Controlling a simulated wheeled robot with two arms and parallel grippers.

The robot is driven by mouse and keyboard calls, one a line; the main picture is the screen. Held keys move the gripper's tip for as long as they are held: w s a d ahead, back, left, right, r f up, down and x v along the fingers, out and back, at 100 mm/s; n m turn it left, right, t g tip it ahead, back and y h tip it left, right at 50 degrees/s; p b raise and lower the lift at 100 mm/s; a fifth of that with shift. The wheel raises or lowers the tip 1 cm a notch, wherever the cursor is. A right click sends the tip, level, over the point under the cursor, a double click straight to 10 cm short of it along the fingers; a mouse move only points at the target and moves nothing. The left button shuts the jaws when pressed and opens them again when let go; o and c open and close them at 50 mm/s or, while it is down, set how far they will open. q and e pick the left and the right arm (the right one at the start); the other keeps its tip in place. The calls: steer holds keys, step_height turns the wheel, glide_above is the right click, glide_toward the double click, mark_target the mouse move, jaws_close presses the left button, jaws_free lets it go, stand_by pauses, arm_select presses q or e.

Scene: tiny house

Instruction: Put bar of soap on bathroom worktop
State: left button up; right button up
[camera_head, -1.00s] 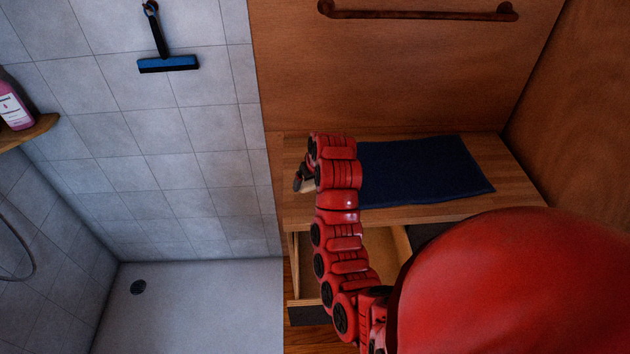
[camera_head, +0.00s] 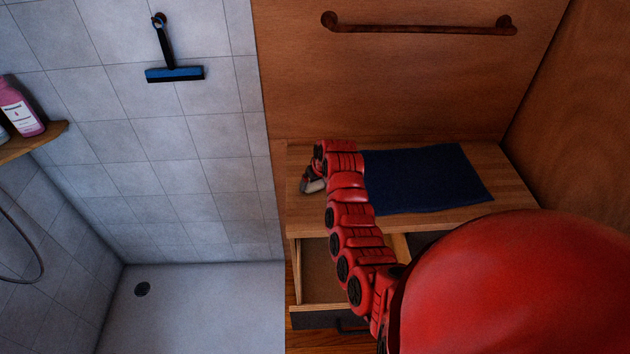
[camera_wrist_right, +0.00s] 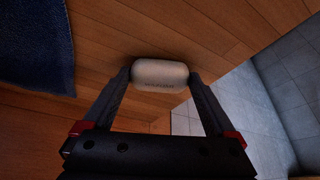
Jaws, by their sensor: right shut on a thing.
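The bar of soap (camera_wrist_right: 160,74) is a pale, rounded block with faint lettering in the right wrist view. My right gripper (camera_wrist_right: 160,77) is shut on it, one finger at each end. In the head view my right gripper (camera_head: 312,184) is at the left end of the wooden worktop (camera_head: 470,214), mostly hidden by my red arm. The soap is hard to make out there. I cannot tell whether it touches the worktop (camera_wrist_right: 110,55) or is just above it. My left gripper is not in view.
A dark blue towel (camera_head: 430,178) covers the worktop's middle. An open drawer (camera_head: 318,275) juts out below the worktop. A towel rail (camera_head: 420,25) is on the wall behind. The tiled shower (camera_head: 200,305) is at left, with a squeegee (camera_head: 174,73) and a pink bottle (camera_head: 22,110).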

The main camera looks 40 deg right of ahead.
steer(key=shift+f, duration=0.15)
steer(key=o, duration=1.1)
